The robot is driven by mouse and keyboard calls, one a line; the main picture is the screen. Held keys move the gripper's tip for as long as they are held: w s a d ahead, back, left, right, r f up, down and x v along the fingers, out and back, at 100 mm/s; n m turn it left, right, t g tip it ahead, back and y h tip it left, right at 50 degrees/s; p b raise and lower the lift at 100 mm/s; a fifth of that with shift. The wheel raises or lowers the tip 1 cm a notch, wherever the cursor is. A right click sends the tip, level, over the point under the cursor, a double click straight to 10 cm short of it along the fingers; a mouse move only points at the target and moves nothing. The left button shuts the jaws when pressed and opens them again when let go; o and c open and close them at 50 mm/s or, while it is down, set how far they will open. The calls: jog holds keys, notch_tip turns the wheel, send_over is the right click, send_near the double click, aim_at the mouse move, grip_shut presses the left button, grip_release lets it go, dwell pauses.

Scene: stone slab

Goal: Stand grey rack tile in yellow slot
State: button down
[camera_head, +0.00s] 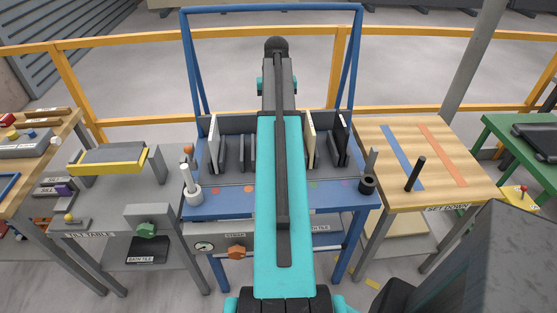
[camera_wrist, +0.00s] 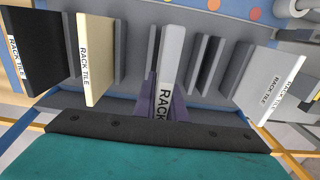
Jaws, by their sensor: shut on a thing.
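A light grey rack tile (camera_wrist: 168,58) labelled RACK stands on edge between my gripper's two purple-grey fingers (camera_wrist: 165,93) in the wrist view; the gripper is shut on it. The tile is over or in the rack (camera_head: 232,204), among its dark dividers (camera_wrist: 207,66). I cannot tell whether its lower edge touches the rack floor. In the head view my arm hides the gripper, the held tile and the yellow dot.
A cream tile (camera_wrist: 95,60) and a black tile (camera_wrist: 40,50) stand left of my gripper in the wrist view. A wooden set-down table (camera_head: 440,190) is at right.

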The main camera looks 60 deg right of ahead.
jog(key=shift+s+d+r, duration=0.1)
jog(key=shift+s, duration=0.1)
jog(key=shift+f, duration=0.25)
jog(key=shift+d+f+p, duration=0.1)
jog(key=shift+f+p, duration=0.8)
jog(key=shift+f, duration=2.05)
jog(key=shift+f+p, duration=0.55)
jog(key=shift+f, duration=1.3)
jog(key=shift+f, duration=0.15)
jog(key=c, duration=1.8)
grip_release()
jog(key=shift+s, duration=0.1)
